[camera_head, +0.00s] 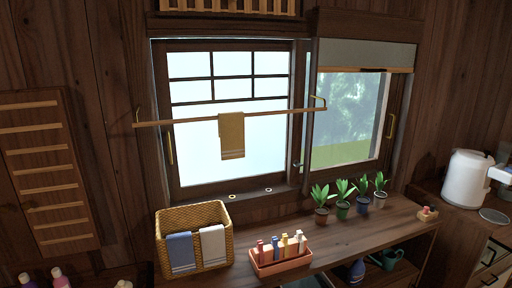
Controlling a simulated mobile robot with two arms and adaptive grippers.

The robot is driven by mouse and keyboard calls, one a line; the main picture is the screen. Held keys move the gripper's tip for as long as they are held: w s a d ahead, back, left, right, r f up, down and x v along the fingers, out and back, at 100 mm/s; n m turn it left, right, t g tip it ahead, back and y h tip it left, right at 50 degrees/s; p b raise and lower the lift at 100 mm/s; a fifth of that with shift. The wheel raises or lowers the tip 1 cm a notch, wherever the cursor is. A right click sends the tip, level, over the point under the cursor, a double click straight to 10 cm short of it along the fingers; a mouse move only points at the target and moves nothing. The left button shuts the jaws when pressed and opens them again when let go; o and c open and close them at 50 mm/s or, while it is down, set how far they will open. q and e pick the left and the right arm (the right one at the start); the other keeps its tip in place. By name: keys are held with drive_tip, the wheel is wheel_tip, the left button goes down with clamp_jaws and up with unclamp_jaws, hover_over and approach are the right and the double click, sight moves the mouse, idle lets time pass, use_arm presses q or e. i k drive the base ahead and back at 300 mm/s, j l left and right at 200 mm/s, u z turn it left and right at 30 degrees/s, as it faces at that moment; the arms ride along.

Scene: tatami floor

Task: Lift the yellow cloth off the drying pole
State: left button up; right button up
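The yellow cloth (232,137) hangs folded over the wooden drying pole (190,121), near the pole's middle, in front of the window. Pale stripes show near its lower edge. Neither of my grippers is in the head view.
A wicker basket (216,253) with a blue and a white cloth over its front stands on the wooden counter (340,241). Right of it are an orange tray (262,270) of small bottles and several potted plants (343,196). A white kettle (466,180) stands far right.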

sight(231, 126)
drive_tip(key=i+z, duration=0.25)
drive_tip(key=i, duration=0.15)
drive_tip(key=i+j+z, duration=0.2)
drive_tip(key=i, duration=0.25)
